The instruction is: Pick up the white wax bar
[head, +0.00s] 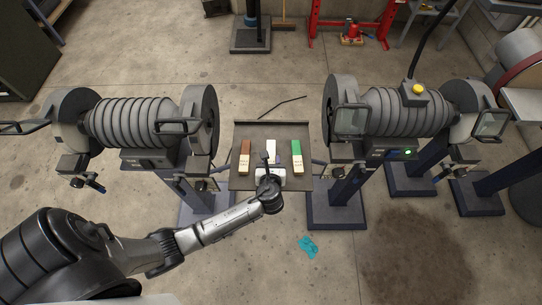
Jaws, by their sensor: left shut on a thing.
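The white wax bar (271,146) is on the grey tray (282,129) between the two bench grinders, partly hidden by my gripper. My left gripper (269,160) reaches over the tray's front edge from the left and is shut on the white bar, with its fingers at the bar's near part. I cannot tell whether the bar is lifted off the tray. My right gripper is not in view.
A brown bar (245,157) lies left of the white one and a green bar (297,156) lies right. Bench grinders stand at left (132,122) and right (402,110). A teal cloth (308,246) lies on the floor.

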